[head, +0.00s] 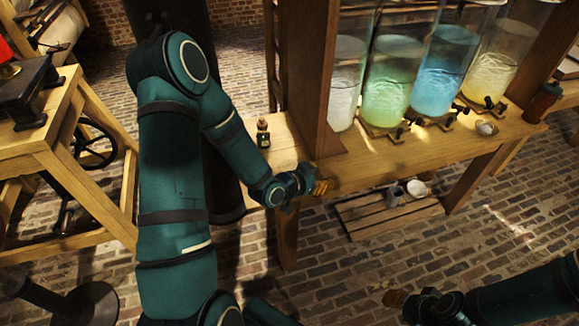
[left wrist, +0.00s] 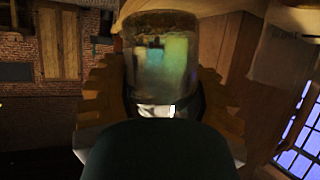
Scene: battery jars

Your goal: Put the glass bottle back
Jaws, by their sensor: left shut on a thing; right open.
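My left gripper (head: 322,187) is at the front edge of the wooden bench, near the foot of a thick post. In the left wrist view its ridged yellow fingers close around a clear glass bottle (left wrist: 163,65) with a greenish tint. The dark wrist body covers part of that bottle, and in the head view I cannot make it out. A small dark bottle with a cork (head: 263,134) stands upright on the bench, left of the post and apart from the gripper. My right gripper (head: 395,299) is open over the brick floor at the lower right.
Several tall glass jars with white, green (head: 388,85), blue (head: 443,75) and yellow liquid stand on the bench (head: 385,165). A brown bottle (head: 541,103) and a small white dish (head: 487,128) are at its right. A slatted shelf (head: 385,222) is below.

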